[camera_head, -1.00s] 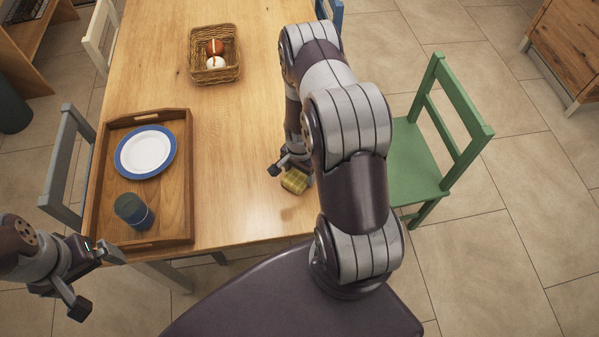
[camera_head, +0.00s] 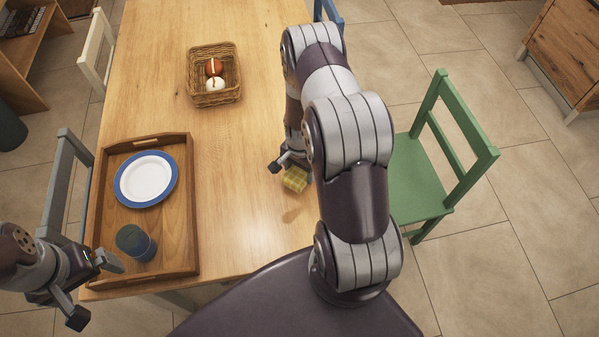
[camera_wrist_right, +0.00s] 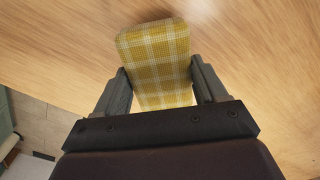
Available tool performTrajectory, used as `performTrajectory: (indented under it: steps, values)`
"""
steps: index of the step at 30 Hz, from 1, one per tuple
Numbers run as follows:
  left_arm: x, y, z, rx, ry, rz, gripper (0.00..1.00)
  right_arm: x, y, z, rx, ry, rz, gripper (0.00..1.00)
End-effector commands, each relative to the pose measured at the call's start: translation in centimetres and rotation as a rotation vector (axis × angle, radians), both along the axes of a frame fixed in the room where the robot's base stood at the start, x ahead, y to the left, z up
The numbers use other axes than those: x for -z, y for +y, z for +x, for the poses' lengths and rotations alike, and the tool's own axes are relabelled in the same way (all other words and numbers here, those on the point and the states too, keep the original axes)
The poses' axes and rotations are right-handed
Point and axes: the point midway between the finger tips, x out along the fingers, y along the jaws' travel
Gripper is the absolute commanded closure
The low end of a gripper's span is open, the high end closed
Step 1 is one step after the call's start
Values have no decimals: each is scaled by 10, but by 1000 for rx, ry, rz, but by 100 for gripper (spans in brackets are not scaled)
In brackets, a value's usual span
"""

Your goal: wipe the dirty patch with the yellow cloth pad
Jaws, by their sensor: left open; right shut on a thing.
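The yellow checked cloth pad (camera_head: 295,179) is in my right gripper (camera_head: 288,170), over the right part of the wooden table. In the right wrist view the pad (camera_wrist_right: 158,62) sits between both fingers of the right gripper (camera_wrist_right: 160,88). I cannot tell whether it touches the tabletop. A faint brownish dirty patch (camera_head: 291,215) lies on the table just nearer to me than the pad, partly beside my right arm. My left gripper (camera_head: 94,289) is open and empty, left of the table's near corner.
A wooden tray (camera_head: 186,225) holds a blue-rimmed plate (camera_head: 146,180) and a dark blue cup (camera_head: 136,243). A wicker basket (camera_head: 213,97) with a red and a white item stands farther back. A green chair (camera_head: 420,185) is at the right. The table's middle is clear.

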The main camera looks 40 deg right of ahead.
Motion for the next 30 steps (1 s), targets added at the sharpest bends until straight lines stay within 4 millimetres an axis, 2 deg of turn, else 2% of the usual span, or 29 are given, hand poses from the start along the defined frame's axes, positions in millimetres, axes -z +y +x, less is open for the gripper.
performTrajectory:
  steps: [1,15,30]
  values:
    - [-7,0,0,0,0,0,0,-8,0,0,-1,1,1,57]
    - [-38,0,0,0,0,0,0,-49,-5,5,-10,1,1,57]
    - [-41,0,0,0,0,0,0,-54,-6,6,-11,3,1,57]
